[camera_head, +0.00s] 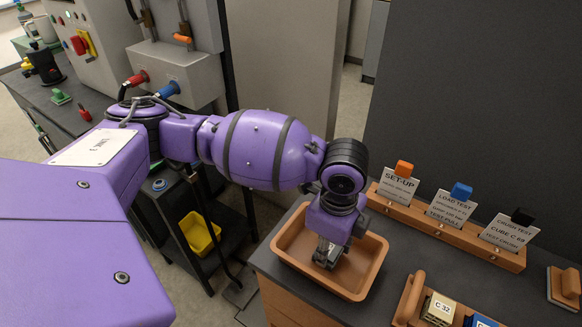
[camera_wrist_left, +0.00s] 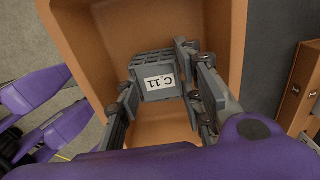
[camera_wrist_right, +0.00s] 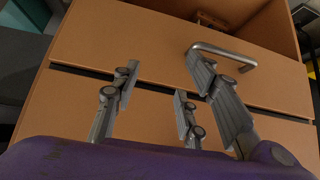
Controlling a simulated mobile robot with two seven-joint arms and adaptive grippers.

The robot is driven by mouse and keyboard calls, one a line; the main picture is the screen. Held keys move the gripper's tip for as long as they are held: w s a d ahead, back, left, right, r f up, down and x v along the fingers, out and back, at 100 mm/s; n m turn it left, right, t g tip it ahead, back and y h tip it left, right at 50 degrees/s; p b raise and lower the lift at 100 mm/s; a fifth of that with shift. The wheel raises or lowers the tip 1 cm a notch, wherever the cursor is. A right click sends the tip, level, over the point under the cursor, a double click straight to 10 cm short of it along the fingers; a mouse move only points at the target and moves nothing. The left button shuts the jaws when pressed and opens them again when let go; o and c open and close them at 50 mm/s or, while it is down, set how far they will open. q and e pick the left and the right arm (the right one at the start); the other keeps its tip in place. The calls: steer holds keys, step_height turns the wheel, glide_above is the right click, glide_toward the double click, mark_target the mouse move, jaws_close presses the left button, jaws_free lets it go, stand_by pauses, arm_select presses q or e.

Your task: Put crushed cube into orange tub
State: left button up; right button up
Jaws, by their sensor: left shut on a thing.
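A grey cube with a ridged top and a white label that reads C 11 (camera_wrist_left: 158,82) is between the fingers of my left gripper (camera_wrist_left: 160,95), which is shut on it. The orange tub (camera_head: 372,270) stands on the dark counter. It also shows in the left wrist view (camera_wrist_left: 235,45), around and below the cube. In the head view my left gripper (camera_head: 328,252) points down inside the tub's opening and mostly hides the cube. I cannot tell whether the cube touches the tub's floor. My right gripper (camera_wrist_right: 163,85) is open and empty in front of a drawer front.
A wooden rack (camera_head: 440,228) with several sign cards stands behind the tub. A wooden tray (camera_head: 408,300) with a cube labelled C 32 (camera_head: 438,309) is at right. A metal drawer handle (camera_wrist_right: 225,52) is close to my right fingers. A yellow bin (camera_head: 200,233) sits lower left.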

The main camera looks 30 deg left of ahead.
stand_by(0.3)
arm_select(q)
steer(key=o, duration=1)
steer(key=shift+w+f, duration=0.1)
steer(key=shift+d, duration=0.1)
step_height(320, 180, up, 12)
steer(key=shift+r+p, duration=0.2)
steer(key=shift+p, duration=0.5)
